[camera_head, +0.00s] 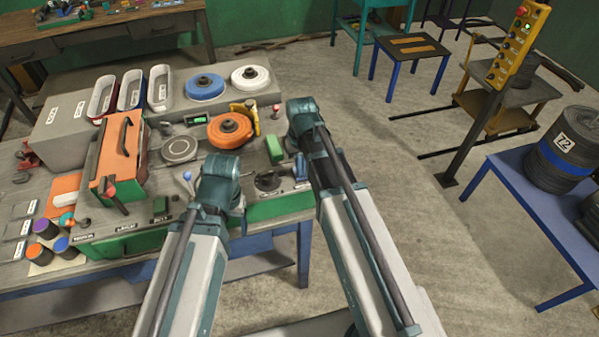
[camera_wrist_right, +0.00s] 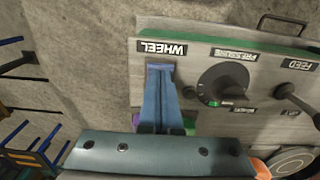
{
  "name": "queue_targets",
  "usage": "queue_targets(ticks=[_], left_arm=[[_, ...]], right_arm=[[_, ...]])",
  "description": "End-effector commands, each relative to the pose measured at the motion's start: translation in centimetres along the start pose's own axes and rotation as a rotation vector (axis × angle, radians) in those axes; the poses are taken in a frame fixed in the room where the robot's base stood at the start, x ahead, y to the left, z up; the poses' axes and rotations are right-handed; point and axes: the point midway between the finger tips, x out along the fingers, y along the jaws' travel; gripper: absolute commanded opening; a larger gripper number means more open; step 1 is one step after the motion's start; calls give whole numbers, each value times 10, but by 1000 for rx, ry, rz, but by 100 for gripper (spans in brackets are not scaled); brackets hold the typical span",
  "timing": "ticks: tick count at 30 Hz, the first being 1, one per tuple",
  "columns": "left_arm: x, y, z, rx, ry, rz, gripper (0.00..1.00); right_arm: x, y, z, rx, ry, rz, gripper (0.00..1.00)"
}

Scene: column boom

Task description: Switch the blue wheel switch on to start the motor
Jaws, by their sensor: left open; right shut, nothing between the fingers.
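In the right wrist view, the blue wheel switch (camera_wrist_right: 160,72) is at the WHEEL label on the grey control panel (camera_wrist_right: 210,52). My right gripper (camera_wrist_right: 158,112) is shut with nothing between its fingers, right at the switch. Both look blue and overlap, so I cannot tell where the fingers end or whether they touch the switch. In the head view, a blue part (camera_head: 300,166) shows at the panel's right end, beside my right arm.
A dark pressure dial (camera_wrist_right: 222,84) and a feed lever (camera_wrist_right: 284,90) sit beside the switch. Behind the panel are an orange wheel (camera_head: 230,128), a blue wheel (camera_head: 205,86) and a white wheel (camera_head: 250,77). A yellow control post (camera_head: 518,45) stands at right.

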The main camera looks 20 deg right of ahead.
Motion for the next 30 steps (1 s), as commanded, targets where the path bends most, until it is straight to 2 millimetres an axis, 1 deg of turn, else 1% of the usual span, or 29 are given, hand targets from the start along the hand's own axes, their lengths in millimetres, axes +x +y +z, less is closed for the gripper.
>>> queue_targets(ticks=[6,11,30], left_arm=[[4,0,0,0,0,0,71],[1,0,0,-1,0,0,71],[-46,-4,3,-6,0,1,71]], right_arm=[[4,0,0,0,0,0,0],[1,0,0,0,0,0,0],[-47,0,0,0,0,0,0]])
